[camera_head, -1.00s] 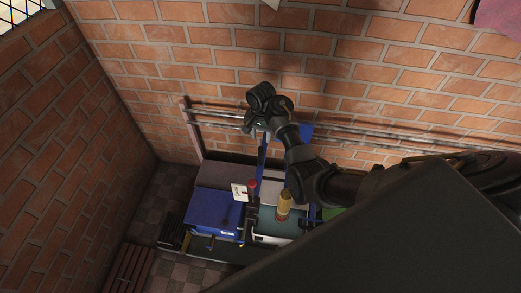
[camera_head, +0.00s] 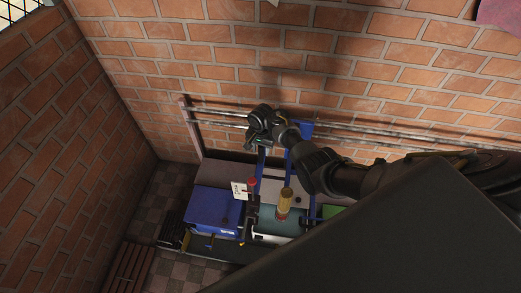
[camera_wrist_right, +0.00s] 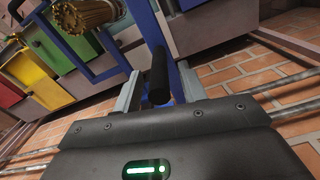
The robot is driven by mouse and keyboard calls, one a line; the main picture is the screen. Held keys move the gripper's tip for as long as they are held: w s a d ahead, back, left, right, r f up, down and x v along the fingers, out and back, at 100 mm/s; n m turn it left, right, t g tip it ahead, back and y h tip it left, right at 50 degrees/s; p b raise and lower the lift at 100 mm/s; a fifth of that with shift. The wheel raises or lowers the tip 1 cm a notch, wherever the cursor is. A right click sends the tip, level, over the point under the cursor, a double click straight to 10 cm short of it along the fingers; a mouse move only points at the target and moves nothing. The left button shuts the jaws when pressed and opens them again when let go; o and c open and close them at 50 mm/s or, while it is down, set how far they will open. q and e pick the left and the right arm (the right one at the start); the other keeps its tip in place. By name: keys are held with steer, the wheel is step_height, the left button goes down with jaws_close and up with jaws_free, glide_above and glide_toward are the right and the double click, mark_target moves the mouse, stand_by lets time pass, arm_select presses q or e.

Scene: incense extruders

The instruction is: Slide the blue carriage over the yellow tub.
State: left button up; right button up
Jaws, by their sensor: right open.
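The blue carriage (camera_head: 289,165) hangs from the wall rails, with a teal cylinder and a brass die (camera_head: 285,200) below. In the right wrist view its blue frame (camera_wrist_right: 142,22) and black handle (camera_wrist_right: 159,76) are close. My right gripper (camera_head: 261,143) is at the top of the carriage. In the wrist view its open fingers (camera_wrist_right: 160,90) stand on either side of the handle; I cannot tell whether they touch it. The yellow tub (camera_wrist_right: 27,72) shows at the left of the wrist view, away from the brass die (camera_wrist_right: 82,15). It is hidden in the head view. My left gripper is not in view.
A blue tub (camera_head: 214,208) is left of the carriage, and a green tub (camera_head: 332,211) is right of it, partly covered. Two metal rails (camera_head: 385,138) run along the brick wall. A red tub (camera_wrist_right: 9,95) stands beside the yellow one.

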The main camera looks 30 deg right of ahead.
steer(key=shift+c, duration=0.2)
jaws_close()
